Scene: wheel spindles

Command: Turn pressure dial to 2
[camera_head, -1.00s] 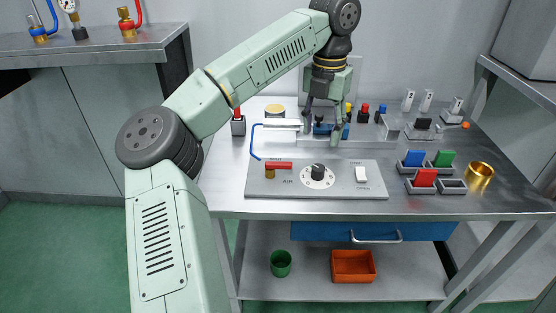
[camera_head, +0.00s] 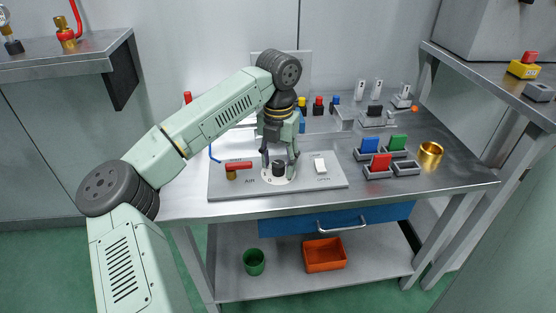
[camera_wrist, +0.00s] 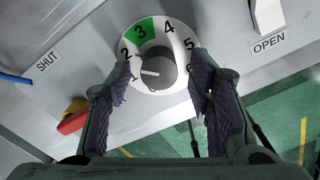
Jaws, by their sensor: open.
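The pressure dial is a dark knob (camera_head: 279,168) on a white numbered disc on the grey panel (camera_head: 225,189). In the wrist view the knob (camera_wrist: 158,72) has a white pointer line facing left, close to 1. My gripper (camera_head: 280,163) is open and points down over the dial. In the wrist view its fingers (camera_wrist: 163,72) stand on either side of the knob, apart from it. The left finger is near 1 and the right near 6.
A red-handled valve (camera_head: 238,166) is left of the dial, with a blue hose. A white rocker switch (camera_head: 320,165) is to its right. Small trays with blue, green and red blocks (camera_head: 381,162) and a brass cup (camera_head: 430,153) stand farther right.

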